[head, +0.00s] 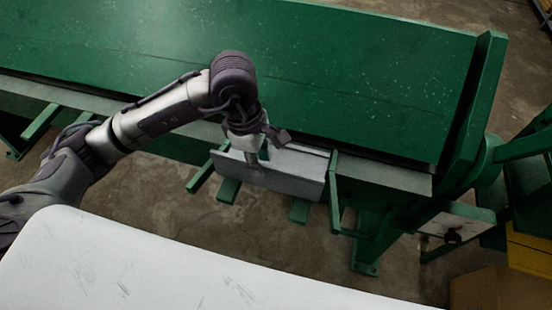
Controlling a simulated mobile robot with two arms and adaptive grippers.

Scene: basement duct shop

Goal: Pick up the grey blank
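The wrist and dark finger parts overlap, so I cannot tell whether the fingers are apart or closed on the blank. My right gripper is not in view.
The large green machine (330,75) fills the back, with a grey ledge (385,176) and green support arms (335,195) along its front. A white scratched surface (150,270) lies in the foreground. A cardboard box (500,290) and yellow item (530,250) stand at the lower right.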

